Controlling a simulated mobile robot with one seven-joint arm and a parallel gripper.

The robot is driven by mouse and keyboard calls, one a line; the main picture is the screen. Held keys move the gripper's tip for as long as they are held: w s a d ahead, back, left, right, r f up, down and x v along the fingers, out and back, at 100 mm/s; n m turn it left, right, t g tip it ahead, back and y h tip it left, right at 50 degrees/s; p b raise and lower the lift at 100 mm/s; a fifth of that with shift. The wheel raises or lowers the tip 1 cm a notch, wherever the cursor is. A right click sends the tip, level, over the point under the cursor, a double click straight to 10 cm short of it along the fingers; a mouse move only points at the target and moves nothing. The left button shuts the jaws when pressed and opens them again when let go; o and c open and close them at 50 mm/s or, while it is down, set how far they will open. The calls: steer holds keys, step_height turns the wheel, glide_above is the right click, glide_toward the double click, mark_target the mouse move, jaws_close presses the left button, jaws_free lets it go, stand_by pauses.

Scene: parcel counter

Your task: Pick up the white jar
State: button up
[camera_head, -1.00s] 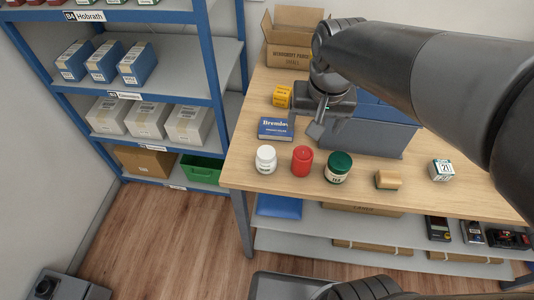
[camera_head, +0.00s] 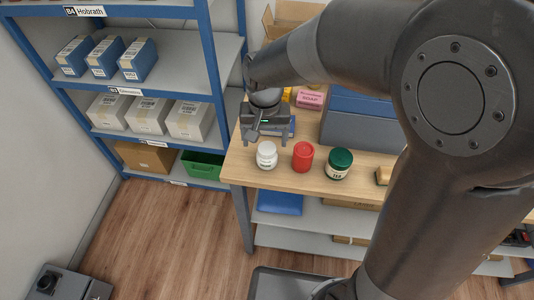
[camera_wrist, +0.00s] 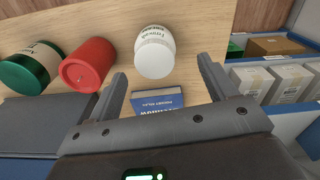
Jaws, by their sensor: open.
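My gripper (camera_head: 265,140) is open and empty, just behind the jar in the head view. In the wrist view the two fingers of my gripper (camera_wrist: 160,78) are spread apart with a gap to the jar. The jar's label is partly readable only.
A blue box (camera_wrist: 158,101) lies beneath my gripper. A blue-grey bin (camera_head: 360,125) stands at right. Blue shelving (camera_head: 228,120) is at left.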

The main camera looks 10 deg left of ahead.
mark_target(267, 148)
steer(key=f, duration=0.5)
steer(key=shift+s+d+f, duration=0.1)
steer(key=shift+s+d, duration=0.05)
steer(key=shift+d, duration=0.15)
steer(key=shift+c, duration=0.2)
steer(key=c, duration=1.1)
